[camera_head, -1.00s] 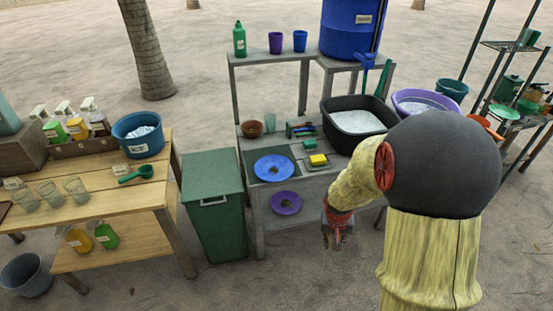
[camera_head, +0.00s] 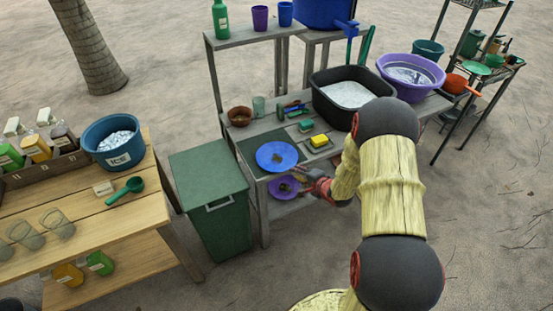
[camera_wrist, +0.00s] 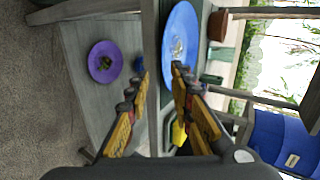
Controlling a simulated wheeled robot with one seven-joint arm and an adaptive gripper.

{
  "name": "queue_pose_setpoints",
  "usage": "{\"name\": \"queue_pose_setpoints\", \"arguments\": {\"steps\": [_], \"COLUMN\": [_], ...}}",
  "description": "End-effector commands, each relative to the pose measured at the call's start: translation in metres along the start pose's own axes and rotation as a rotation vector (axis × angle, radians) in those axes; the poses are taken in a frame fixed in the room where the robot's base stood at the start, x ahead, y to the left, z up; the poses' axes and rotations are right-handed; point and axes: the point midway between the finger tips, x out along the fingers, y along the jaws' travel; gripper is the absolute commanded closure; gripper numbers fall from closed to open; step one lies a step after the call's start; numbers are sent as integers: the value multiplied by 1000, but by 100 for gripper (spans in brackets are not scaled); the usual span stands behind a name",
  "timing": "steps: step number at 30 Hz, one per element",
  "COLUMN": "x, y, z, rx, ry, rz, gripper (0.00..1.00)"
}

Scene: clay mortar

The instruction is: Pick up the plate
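A blue plate (camera_head: 276,156) with a dark smudge in its middle lies on the front of the grey counter. It is large in the wrist view (camera_wrist: 178,25). A purple plate (camera_head: 284,188), also smudged, lies on the shelf below and shows at left in the wrist view (camera_wrist: 105,58). My gripper (camera_head: 307,174) is just off the counter's front edge, right of both plates in the head view. In the wrist view my gripper (camera_wrist: 160,72) is open and empty. One fingertip overlaps the blue plate's near end in the picture; whether they touch I cannot tell.
The counter (camera_head: 330,172) also holds a yellow sponge (camera_head: 319,141), a brown bowl (camera_head: 239,117) and a black basin (camera_head: 350,118). A green bin (camera_head: 208,190) stands left of it. A wooden table (camera_head: 95,215) is further left. Sandy floor lies clear at right.

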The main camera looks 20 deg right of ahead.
Motion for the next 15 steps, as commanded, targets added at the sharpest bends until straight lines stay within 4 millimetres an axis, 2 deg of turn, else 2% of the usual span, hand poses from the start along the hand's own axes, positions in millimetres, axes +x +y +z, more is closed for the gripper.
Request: {"name": "queue_pose_setpoints", "arguments": {"steps": [3, 8, 15], "x": [14, 25, 59], "y": [2, 0, -3], "z": [0, 1, 3], "rx": [-3, -4, -4], "ry": [-1, 0, 0], "rz": [0, 1, 1], "gripper": [77, 77, 77]}}
